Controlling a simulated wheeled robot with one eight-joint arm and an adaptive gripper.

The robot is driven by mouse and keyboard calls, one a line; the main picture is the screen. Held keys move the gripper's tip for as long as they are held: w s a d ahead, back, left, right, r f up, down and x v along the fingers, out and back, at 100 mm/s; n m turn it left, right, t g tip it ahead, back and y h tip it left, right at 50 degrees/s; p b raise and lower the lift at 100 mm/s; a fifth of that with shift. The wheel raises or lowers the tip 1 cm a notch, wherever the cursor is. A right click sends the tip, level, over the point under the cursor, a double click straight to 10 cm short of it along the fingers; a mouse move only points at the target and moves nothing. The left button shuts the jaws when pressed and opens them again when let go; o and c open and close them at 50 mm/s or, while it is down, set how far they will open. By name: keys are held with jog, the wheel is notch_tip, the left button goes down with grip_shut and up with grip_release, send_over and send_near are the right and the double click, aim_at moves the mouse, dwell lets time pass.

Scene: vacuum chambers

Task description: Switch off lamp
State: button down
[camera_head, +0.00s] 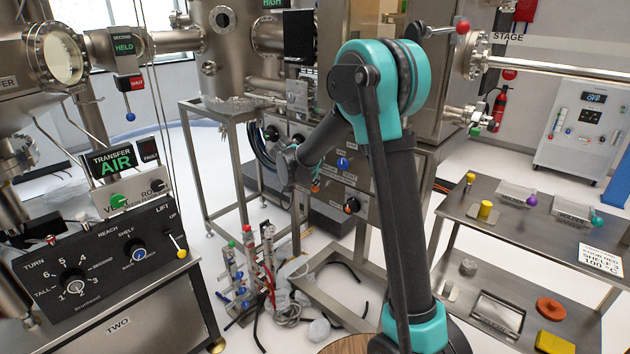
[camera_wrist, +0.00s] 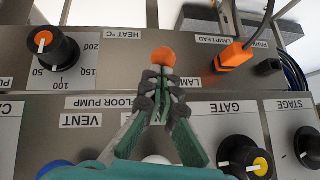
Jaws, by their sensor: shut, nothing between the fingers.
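In the wrist view the panel is upside down. An orange round knob (camera_wrist: 164,57) shows just past my gripper (camera_wrist: 165,78), above the partly covered label starting "LAM". My fingers are shut together with nothing between them. The fingertips overlap the lower edge of the knob in the picture; I cannot tell if they touch it. The fingers hide the knob's stem and part of the label. An orange plug (camera_wrist: 233,55) with a cable sits right of it, by the "LAMP LEAD" label. In the head view my arm reaches to the panel, and the fingertips are not clear.
A black heat dial (camera_wrist: 52,48) with an orange cap is at the left in the wrist view. A gate knob (camera_wrist: 245,158) and a stage knob (camera_wrist: 308,145) lie at the lower right. In the head view, a steel bench (camera_head: 455,207) stands to the right.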

jog(key=f+t+h, duration=0.1)
jog(key=s+a+f+t+h, duration=0.1)
jog(key=shift+a+f+t, duration=0.1)
jog(key=shift+f+t, duration=0.15)
jog(key=shift+t, duration=0.05)
jog(key=f, duration=0.2)
jog(key=shift+s+a+f, duration=0.15)
jog(key=shift+s+f, duration=0.15)
jog(key=shift+f, duration=0.1)
jog(key=shift+r, duration=0.1)
jog(key=shift+r, duration=0.7)
